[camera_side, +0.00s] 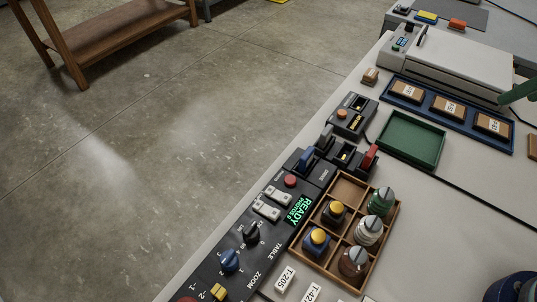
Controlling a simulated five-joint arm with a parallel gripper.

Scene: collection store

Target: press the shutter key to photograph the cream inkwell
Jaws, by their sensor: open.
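The cream inkwell (368,235) has a grey slotted top. It stands in the right column of a wooden compartment tray (308,252), between a green inkwell (381,203) and a brown one (352,264). Left of the tray runs a black control panel (268,239). Its lit green display (298,211) reads READY, with a smaller photo-count line. A red round button (290,181) sits above white rocker switches (272,202). I cannot read which key is the shutter.
The tray also holds two yellow-topped pieces, one dark (333,214) and one blue (316,242); its far-left compartment is empty. Blue and red levers (370,157) stand up behind. A green empty tray (411,139) lies beyond. A dark blue object (512,288) cuts the lower right corner.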

